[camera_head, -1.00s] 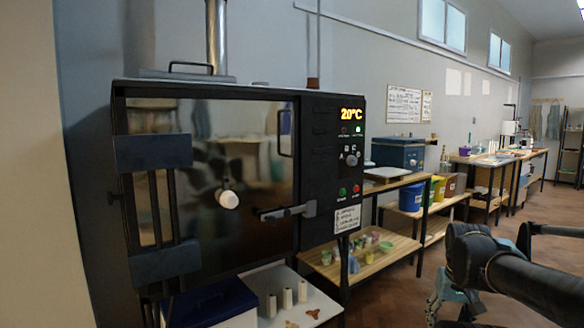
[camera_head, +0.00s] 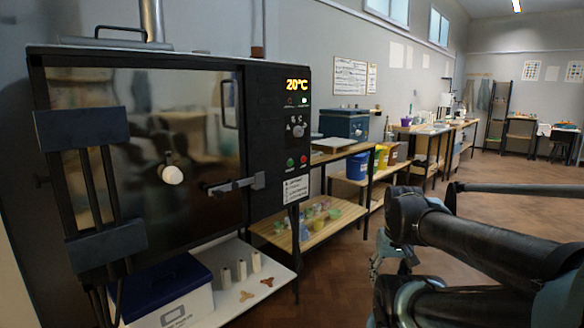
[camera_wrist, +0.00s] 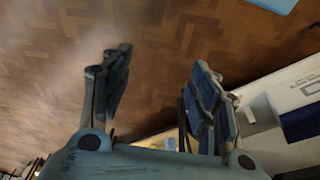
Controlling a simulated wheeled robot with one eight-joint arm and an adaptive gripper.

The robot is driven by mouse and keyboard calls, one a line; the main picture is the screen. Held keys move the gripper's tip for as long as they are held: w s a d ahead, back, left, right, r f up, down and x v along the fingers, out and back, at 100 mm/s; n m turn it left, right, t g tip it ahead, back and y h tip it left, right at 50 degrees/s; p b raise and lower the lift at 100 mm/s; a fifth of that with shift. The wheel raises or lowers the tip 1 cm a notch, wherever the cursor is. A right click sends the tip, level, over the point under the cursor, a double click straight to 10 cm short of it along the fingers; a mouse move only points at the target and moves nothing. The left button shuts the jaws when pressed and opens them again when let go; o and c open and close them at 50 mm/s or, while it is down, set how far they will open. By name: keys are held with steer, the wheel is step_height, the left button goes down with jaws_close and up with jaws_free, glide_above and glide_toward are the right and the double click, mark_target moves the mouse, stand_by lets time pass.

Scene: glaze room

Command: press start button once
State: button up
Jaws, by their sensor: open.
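A dark kiln (camera_head: 262,150) with a glassy door stands on the left in the head view. The buttons are not in the wrist view.
The door handle (camera_head: 236,186) juts out near the panel. A lower shelf holds a blue-lidded box (camera_head: 165,290) and white cylinders. A wooden rack (camera_head: 325,222) with cups and a bench (camera_head: 340,153) stand right of the kiln. The floor (camera_head: 480,205) at right is open.

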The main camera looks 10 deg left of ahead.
jaws_close()
stand_by(1.2)
